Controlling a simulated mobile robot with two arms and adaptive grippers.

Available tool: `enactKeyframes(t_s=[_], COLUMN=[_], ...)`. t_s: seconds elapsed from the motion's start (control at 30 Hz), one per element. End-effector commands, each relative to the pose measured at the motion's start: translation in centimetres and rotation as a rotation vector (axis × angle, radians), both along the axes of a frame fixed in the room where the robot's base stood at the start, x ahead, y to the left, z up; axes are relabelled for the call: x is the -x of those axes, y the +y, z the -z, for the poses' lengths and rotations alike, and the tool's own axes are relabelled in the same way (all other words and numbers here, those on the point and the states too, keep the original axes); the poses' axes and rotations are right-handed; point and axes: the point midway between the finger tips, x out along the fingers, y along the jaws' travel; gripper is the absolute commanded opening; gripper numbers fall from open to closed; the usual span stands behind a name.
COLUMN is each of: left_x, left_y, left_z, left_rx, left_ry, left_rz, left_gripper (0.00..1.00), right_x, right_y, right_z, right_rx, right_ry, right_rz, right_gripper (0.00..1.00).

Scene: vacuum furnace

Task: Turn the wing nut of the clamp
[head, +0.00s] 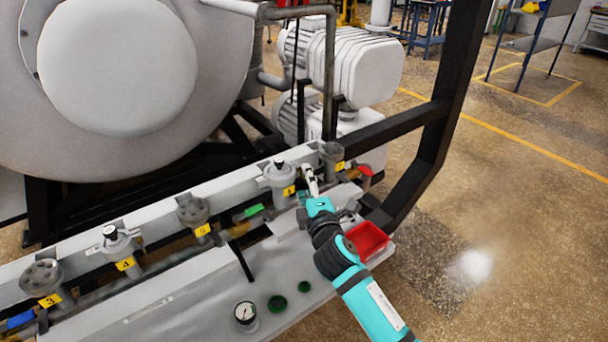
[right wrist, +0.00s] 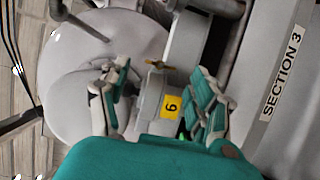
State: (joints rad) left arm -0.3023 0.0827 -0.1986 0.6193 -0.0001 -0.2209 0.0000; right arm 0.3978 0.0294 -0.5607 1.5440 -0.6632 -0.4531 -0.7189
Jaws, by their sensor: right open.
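In the right wrist view a small brass-coloured wing nut (right wrist: 157,64) sits on a grey fitting near the yellow label 6 (right wrist: 172,104). My right gripper (right wrist: 158,74) is open, with one finger on each side of the wing nut in that picture. No contact between the fingers and the nut is visible. In the head view my right gripper (head: 311,180) is at the right end of the row of fittings, beside the last grey fitting (head: 331,153). I cannot make out the wing nut there. My left gripper is not in view.
A red tray (head: 368,240) lies close beside my right arm. A black frame post (head: 432,140) rises to the right. The floor (head: 500,200) beyond it is open.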

Motion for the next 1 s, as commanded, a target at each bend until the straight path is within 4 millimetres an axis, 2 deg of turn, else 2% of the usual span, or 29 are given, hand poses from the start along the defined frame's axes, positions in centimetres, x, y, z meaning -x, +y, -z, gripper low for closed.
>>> enactKeyframes(t_s=[0.1,0.23,0.6,1.0], left_x=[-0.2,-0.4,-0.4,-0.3], left_y=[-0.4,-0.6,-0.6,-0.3], left_z=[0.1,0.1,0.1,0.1], left_rx=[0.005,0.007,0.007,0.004], left_ry=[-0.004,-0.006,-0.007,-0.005], left_rz=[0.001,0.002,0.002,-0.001], left_gripper=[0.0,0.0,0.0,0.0], right_x=[-1.9,-3.0,-3.5,-3.5], right_y=[0.5,0.7,0.8,0.8], right_z=[0.0,0.0,0.0,0.1], right_rx=[0.0,0.0,0.0,0.0], right_ry=[0.0,0.001,0.001,0.001], right_rz=[0.001,0.001,0.0,0.0], right_gripper=[0.63,0.63,0.63,0.11])
